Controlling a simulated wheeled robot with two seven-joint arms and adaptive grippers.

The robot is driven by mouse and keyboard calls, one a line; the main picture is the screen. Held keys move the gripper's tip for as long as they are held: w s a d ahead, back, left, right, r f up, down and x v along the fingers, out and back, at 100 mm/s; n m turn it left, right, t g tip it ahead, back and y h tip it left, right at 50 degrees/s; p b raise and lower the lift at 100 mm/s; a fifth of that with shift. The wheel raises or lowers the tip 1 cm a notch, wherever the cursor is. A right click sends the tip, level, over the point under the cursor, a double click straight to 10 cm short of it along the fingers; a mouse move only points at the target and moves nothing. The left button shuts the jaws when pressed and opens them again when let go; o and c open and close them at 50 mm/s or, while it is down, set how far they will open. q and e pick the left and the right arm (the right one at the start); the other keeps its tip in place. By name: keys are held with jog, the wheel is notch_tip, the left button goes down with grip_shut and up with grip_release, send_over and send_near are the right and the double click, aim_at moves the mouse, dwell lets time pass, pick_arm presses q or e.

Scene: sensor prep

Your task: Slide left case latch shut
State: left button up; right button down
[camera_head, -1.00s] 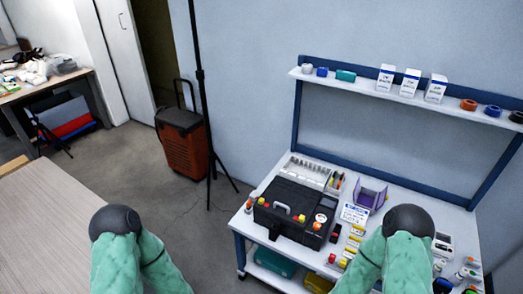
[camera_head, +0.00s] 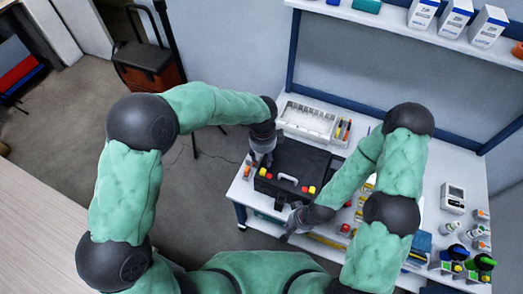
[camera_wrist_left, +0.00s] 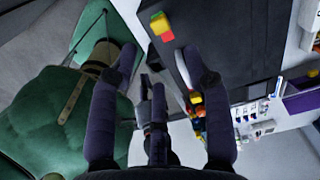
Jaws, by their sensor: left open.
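The black case (camera_head: 303,160) lies on the white workbench with its lid down. Its left latch (camera_head: 265,173), yellow and red, sits left of the pale handle (camera_head: 287,179); the right latch (camera_head: 308,188) is at the other side. In the left wrist view the left latch (camera_wrist_left: 160,26) shows near the top, beyond the fingertips. My left gripper (camera_head: 262,160) is open, pointing down close to the case's left end, apparently above and apart from the latch. Its spread fingers (camera_wrist_left: 160,60) hold nothing. My right gripper (camera_head: 290,225) is at the case's front right; its jaws are unclear.
A pale parts tray (camera_head: 308,121) lies behind the case. Bottles and a meter (camera_head: 453,198) stand at the right of the bench. A shelf (camera_head: 400,27) with white boxes runs above. My right forearm hides part of the bench.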

aim_at(263, 171)
pick_arm(q)
notch_tip(263, 171, down, 10)
jog(key=b, duration=0.4)
jog(key=shift+f, duration=0.2)
jog(key=shift+d, duration=0.1)
grip_shut()
